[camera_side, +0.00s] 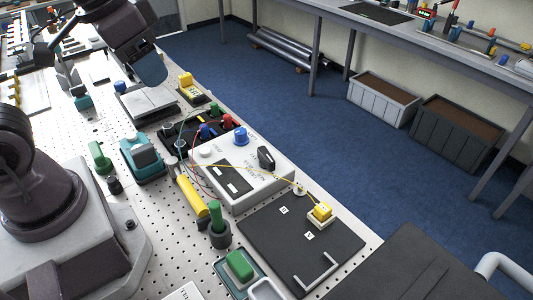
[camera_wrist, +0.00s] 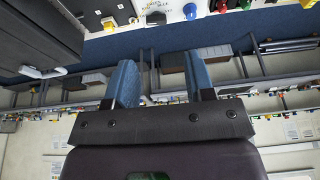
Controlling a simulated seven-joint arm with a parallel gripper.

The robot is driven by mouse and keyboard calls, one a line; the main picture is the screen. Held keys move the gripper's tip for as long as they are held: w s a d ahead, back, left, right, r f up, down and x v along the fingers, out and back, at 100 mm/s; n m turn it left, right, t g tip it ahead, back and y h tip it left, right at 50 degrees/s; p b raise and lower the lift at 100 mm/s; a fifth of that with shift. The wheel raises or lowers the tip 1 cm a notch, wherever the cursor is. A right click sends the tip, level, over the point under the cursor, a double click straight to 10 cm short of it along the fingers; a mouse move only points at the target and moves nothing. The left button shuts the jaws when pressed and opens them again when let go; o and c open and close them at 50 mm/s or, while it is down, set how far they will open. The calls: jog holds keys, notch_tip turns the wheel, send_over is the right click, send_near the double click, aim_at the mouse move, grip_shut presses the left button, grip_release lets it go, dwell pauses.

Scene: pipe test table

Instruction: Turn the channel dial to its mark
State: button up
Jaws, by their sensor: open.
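A white control box (camera_side: 243,177) stands on the pegboard table with a black pointer knob (camera_side: 266,158), a blue knob (camera_side: 240,136) and a white knob (camera_side: 206,151). The black knob is likely the channel dial; its printed lettering is too small to read. In the wrist view the black knob (camera_wrist: 156,18) and blue knob (camera_wrist: 190,11) show at the top edge. My gripper (camera_side: 150,72) is high at the back left of the box, well apart from it. Its two blue fingers (camera_wrist: 163,82) are spread with nothing between them.
A yellow-handled tool (camera_side: 192,198) and a green-topped post (camera_side: 216,222) stand just left of the box. A black plate (camera_side: 290,245) with a yellow block (camera_side: 320,212) lies in front. Thin red and yellow wires cross the box. Air above the box is clear.

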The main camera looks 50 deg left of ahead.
jog(key=w+f+n+g, duration=0.3)
jog(key=w+f, duration=0.3)
jog(key=w, duration=0.3)
jog(key=n, duration=1.3)
send_near(267, 154)
jog(key=shift+g, duration=0.4)
jog(key=f, duration=1)
jog(key=shift+w+f, duration=0.1)
jog(key=shift+w, duration=0.25)
grip_shut()
